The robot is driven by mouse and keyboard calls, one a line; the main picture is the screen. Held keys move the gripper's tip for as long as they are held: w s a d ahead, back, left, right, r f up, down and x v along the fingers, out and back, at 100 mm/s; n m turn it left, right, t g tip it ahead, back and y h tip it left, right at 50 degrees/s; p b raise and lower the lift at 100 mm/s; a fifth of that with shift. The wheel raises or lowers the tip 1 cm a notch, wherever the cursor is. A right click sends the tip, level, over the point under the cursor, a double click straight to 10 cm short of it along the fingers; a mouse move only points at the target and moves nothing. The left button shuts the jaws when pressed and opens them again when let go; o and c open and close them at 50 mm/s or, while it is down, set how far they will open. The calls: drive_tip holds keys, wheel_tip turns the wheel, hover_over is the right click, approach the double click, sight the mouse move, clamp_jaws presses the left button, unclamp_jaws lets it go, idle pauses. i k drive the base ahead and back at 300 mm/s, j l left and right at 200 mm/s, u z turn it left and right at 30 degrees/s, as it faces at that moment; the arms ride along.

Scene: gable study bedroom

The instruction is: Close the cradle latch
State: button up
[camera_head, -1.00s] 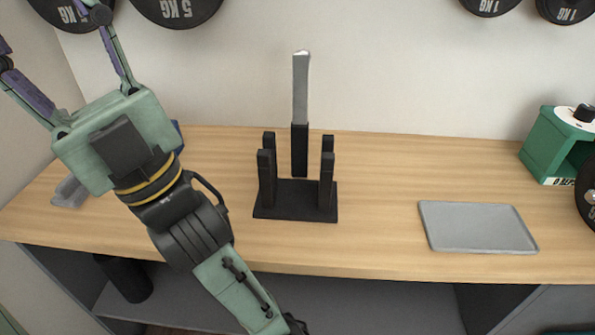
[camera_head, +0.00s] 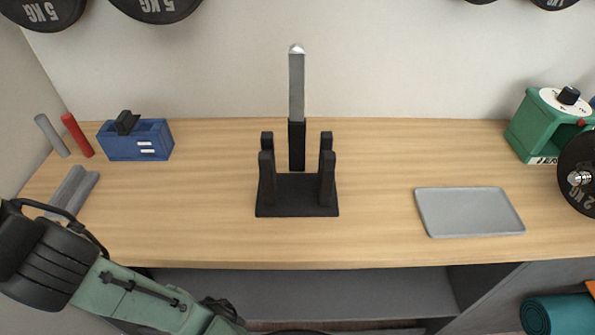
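The black cradle (camera_head: 297,208) stands on the wooden desk near the middle, with a flat base and several short upright posts. Behind its base a tall bar, apparently the latch (camera_head: 297,90), stands straight up, black below and grey metal above with a rounded bright tip. Nothing lies between the posts. My gripper is out of view. Only part of my arm shows at the lower left, apart from the cradle.
On the desk's left are a grey rod (camera_head: 52,135), a red rod (camera_head: 77,135), a blue box (camera_head: 136,140) and a grey channel piece (camera_head: 72,192). A grey tray (camera_head: 469,212), a green device (camera_head: 545,125) and a weight plate (camera_head: 580,175) are at right.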

sight(296, 53)
drive_tip(key=l+z, duration=0.45)
drive_tip(key=l, duration=0.85)
